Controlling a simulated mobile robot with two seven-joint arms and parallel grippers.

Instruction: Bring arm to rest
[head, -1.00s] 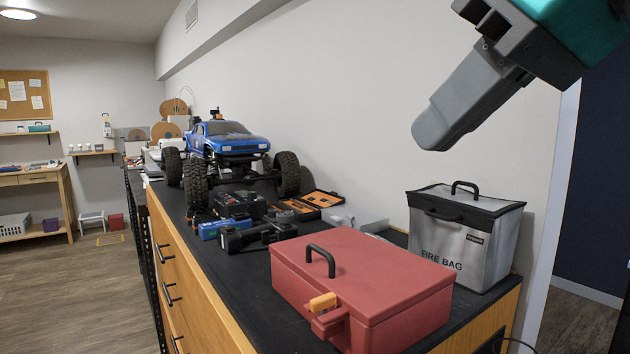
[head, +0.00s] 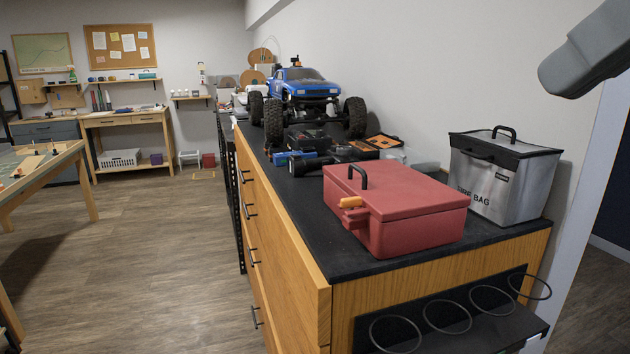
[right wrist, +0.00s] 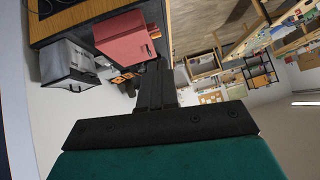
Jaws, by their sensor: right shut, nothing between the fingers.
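A red lidded box (head: 400,215) with a black handle sits closed at the near end of the black counter top (head: 330,247). It also shows in the right wrist view (right wrist: 122,38). A silver fire bag (head: 500,180) stands behind it on the right. My left gripper is in neither view.
A blue RC crawler (head: 305,88) stands farther back on the counter, with tools and a black and orange case (head: 383,142) near it. Several black rings (head: 447,317) stick out from the counter's near end. A wooden table (head: 40,170) is at left. The floor between is clear.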

